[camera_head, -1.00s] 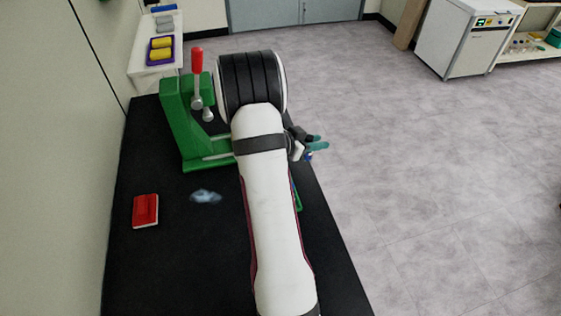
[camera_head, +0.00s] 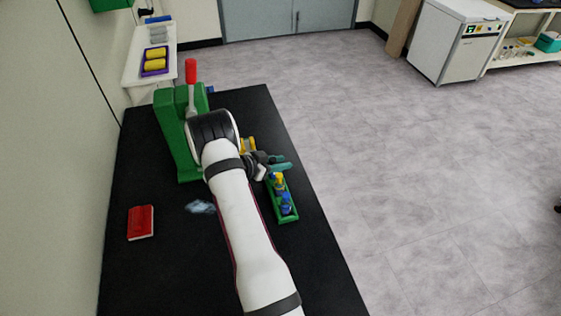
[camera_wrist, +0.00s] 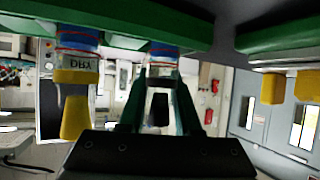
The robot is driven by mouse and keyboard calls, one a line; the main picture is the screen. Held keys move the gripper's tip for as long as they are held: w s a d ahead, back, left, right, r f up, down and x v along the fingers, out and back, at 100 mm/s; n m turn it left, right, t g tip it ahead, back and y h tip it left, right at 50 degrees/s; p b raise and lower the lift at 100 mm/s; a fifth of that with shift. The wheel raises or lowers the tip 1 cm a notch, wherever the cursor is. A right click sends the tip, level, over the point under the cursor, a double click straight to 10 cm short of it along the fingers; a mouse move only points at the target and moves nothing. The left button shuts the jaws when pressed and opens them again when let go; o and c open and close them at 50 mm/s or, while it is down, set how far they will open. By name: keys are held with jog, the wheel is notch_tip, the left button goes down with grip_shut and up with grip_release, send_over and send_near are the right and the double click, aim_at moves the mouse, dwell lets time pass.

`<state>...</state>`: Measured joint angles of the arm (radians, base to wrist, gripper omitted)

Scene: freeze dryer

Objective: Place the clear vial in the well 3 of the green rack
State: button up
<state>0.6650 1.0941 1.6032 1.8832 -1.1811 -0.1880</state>
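The green rack (camera_head: 290,217) lies near the right side of the black table and holds vials with blue and yellow parts. My gripper (camera_head: 284,165) is low at the rack's far end. In the wrist view my gripper (camera_wrist: 157,85) has its teal fingers on both sides of the clear vial (camera_wrist: 163,58), which has blue and red bands at its rack end. The fingers appear closed on it. That end meets the rack edge (camera_wrist: 120,40); how deep it sits is hidden. A neighbouring vial marked DRY (camera_wrist: 75,62), with a yellow part, is to the left.
A green machine (camera_head: 178,140) with a red-handled lever (camera_head: 191,75) stands behind my arm. The table's front left is clear. More yellow parts (camera_wrist: 272,88) show at right in the wrist view.

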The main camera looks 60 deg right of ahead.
jog(key=o, duration=0.3)
